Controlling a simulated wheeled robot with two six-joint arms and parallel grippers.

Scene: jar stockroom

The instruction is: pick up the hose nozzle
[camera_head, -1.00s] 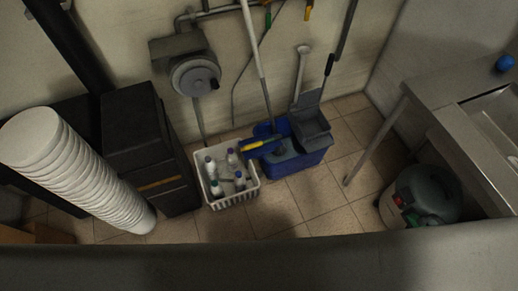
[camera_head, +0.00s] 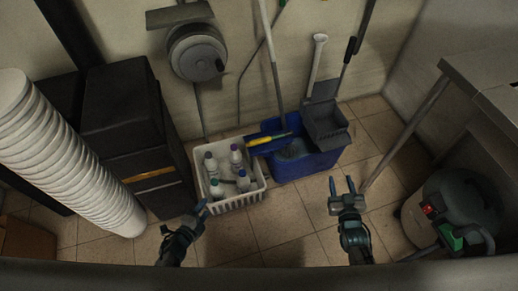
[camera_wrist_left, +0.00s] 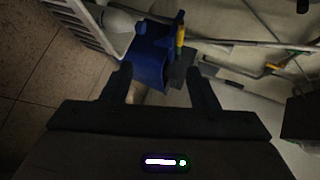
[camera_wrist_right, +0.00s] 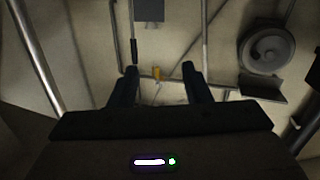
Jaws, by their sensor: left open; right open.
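I cannot tell for sure which thing is the hose nozzle. A small orange-yellow piece shows on the wall in the right wrist view (camera_wrist_right: 157,73), between the fingers in the picture but well beyond them; a similar orange piece shows in the left wrist view (camera_wrist_left: 273,68). A hose reel (camera_head: 197,50) is on the back wall. My left gripper (camera_head: 198,209) is open and empty, in front of the white basket. My right gripper (camera_head: 342,184) is open and empty, in front of the blue bucket. Neither touches anything.
A white basket (camera_head: 258,194) holds several bottles. Beside it stands a blue mop bucket (camera_head: 305,167) with a yellow handle (camera_head: 262,139). A metal table leg (camera_head: 405,135) and a grey-green machine (camera_head: 460,205) are right.

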